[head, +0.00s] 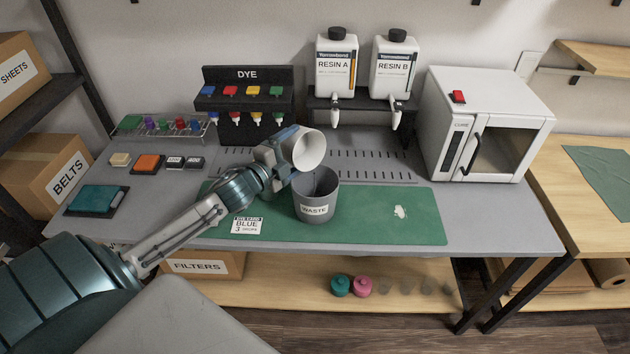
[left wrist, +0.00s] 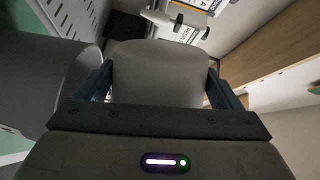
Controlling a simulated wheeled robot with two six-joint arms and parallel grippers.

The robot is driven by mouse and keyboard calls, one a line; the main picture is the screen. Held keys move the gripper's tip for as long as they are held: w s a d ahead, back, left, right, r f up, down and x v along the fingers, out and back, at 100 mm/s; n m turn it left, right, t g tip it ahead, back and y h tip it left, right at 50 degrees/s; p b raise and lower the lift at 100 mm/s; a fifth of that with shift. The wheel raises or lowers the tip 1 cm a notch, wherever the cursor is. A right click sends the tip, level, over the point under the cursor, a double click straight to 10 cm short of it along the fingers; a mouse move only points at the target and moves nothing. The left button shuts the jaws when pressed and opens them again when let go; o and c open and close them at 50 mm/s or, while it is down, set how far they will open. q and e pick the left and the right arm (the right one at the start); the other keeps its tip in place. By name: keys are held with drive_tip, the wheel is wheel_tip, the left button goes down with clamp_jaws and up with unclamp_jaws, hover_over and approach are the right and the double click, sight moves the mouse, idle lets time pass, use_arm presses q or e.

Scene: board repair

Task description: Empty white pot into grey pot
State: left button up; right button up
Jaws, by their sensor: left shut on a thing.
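The white pot (head: 309,150) is held by my left gripper (head: 288,146) above the grey pot. It is tipped onto its side, with its mouth facing right and toward the camera. It also shows in the left wrist view (left wrist: 160,72) between the two fingers. The grey pot (head: 317,200), labelled WASTE, stands upright on the green mat (head: 380,220), just below the white pot. Its dark side fills the left of the left wrist view (left wrist: 35,85). I cannot make out any stream or what either pot contains. My right gripper does not show.
A dye rack (head: 246,100) and resin bottles (head: 337,65) on a stand are behind. A white oven (head: 485,125) stands at the right. A BLUE 3 card (head: 247,226) lies left of the grey pot.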

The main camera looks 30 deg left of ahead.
use_arm(q)
drive_tip(key=shift+d+r, duration=0.1)
drive_tip(key=shift+d, duration=0.05)
drive_tip(key=shift+r+m, duration=0.1)
drive_tip(key=shift+m, duration=0.4)
drive_tip(key=shift+s+d+r+m+t, duration=0.1)
drive_tip(key=shift+d+r+m+t, duration=0.2)
drive_tip(key=shift+m, duration=0.7)
drive_tip(key=shift+a, duration=0.15)
drive_tip(key=shift+r, duration=0.1)
